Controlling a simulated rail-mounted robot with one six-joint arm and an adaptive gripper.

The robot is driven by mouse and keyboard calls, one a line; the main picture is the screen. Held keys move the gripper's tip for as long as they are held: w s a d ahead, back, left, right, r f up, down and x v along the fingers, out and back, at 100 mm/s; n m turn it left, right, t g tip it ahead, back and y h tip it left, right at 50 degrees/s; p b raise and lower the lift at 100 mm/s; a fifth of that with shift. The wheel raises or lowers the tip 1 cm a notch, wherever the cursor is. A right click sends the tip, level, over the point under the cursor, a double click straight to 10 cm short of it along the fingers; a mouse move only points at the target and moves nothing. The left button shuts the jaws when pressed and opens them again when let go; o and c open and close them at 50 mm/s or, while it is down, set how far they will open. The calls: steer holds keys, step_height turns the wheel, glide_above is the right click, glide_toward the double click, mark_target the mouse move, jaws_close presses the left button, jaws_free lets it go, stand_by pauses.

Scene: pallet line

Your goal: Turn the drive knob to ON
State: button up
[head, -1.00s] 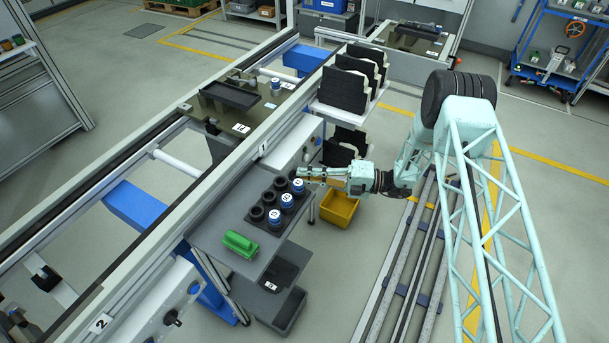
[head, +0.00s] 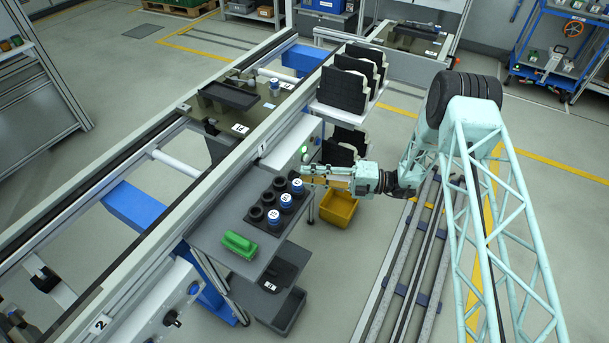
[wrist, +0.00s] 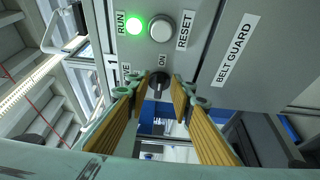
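In the wrist view the black drive knob (wrist: 159,78) sits on the grey panel, under the label ON. Its grip bar runs up and down in the picture, in line with ON. My gripper (wrist: 158,92) is open, with one finger on each side of the knob and a gap between them. Whether a finger touches the knob's edge I cannot tell. The RUN lamp (wrist: 134,25) glows green above. In the head view my gripper (head: 300,171) is at the conveyor-side panel, and the knob is not discernible there.
A white RESET button (wrist: 161,29) is beside the lamp. A BELT GUARD plate (wrist: 236,55) is at right. In the head view a shelf (head: 212,222) with blue-capped parts and a green block (head: 239,244) is close to my gripper. A yellow bin (head: 339,209) stands below.

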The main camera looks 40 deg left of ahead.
steer(key=v, duration=1)
steer(key=shift+d, duration=0.2)
steer(key=shift+w+r, duration=0.1)
steer(key=shift+r, duration=0.05)
stand_by(0.3)
steer(key=s+d+r+n+h, duration=0.15)
steer(key=d+r+n, duration=0.3)
steer(key=r, duration=0.65)
steer(key=d+r+n+h, duration=0.3)
steer(key=d+r+n, duration=0.15)
steer(key=r, duration=0.55)
steer(key=s+d+r+n+t+h, duration=0.1)
steer(key=s+d+r+n+h, duration=0.2)
steer(key=d+r, duration=0.45)
steer(key=s+d+r+n+t+h, duration=0.1)
steer(key=s+d+r+n+t, duration=0.2)
steer(key=d+r, duration=0.45)
steer(key=s+d+r+n+t+h, duration=0.2)
steer(key=s+d+r+n, duration=0.3)
steer(key=s+d, duration=0.5)
steer(key=s+d+r+n+t+h, duration=0.3)
steer(key=s+d+r+n+t, duration=0.1)
steer(key=s+d, duration=0.6)
steer(key=s+d+r+n+t+h, duration=0.2)
steer(key=s+d+r+n, duration=0.3)
steer(key=s+d, duration=0.5)
steer(key=shift+r+n+t, duration=0.35)
steer(key=shift+n+t, duration=0.05)
steer(key=shift+n, duration=0.3)
